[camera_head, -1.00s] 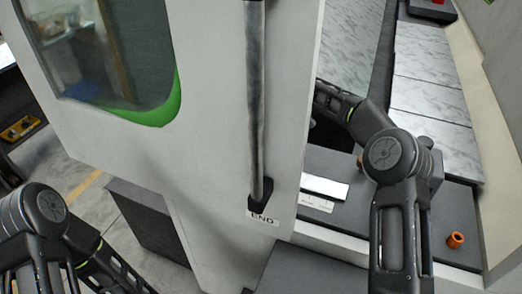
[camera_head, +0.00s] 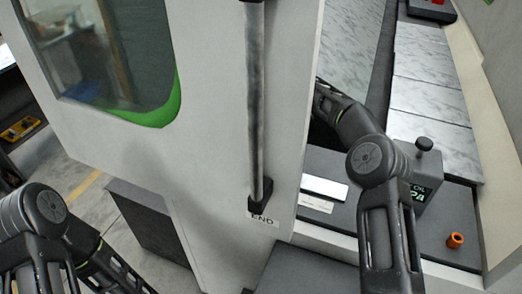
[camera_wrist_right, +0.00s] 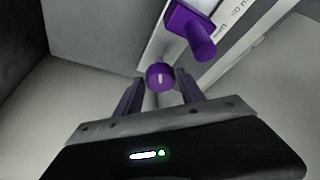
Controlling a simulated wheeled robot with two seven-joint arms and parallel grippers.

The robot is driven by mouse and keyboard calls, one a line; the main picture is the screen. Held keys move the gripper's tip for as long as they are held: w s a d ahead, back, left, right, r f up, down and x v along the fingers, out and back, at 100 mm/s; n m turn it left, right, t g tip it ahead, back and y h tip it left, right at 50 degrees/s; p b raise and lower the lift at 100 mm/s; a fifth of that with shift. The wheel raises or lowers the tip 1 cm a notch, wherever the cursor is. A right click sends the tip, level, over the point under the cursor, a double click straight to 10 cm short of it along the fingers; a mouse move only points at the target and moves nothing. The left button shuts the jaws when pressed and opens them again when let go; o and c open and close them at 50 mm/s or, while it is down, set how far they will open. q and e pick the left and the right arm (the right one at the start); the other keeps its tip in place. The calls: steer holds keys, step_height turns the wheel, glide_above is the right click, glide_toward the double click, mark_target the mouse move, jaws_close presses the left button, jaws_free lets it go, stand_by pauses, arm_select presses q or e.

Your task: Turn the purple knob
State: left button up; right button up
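In the right wrist view a small round purple knob (camera_wrist_right: 160,77) with a pale mark on its face sits just beyond and between my right gripper's fingertips (camera_wrist_right: 159,84). The two fingers are apart, one on each side of the knob; I cannot tell whether they touch it. A larger purple block with a round stub (camera_wrist_right: 197,35) is above and to the right of it, on a white panel with lettering. In the head view my right arm reaches behind the white door panel, which hides the gripper and knob. My left arm shows at lower left, its fingers out of view.
The white door panel (camera_head: 215,150) with its long metal bar handle (camera_head: 256,110) stands between my arms. A grey box with a green-lit display (camera_head: 419,191) and an orange ring-like part (camera_head: 455,240) are right of my right arm. Marbled grey plates (camera_head: 430,100) lie behind.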

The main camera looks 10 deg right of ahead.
steer(key=shift+o, duration=1.4)
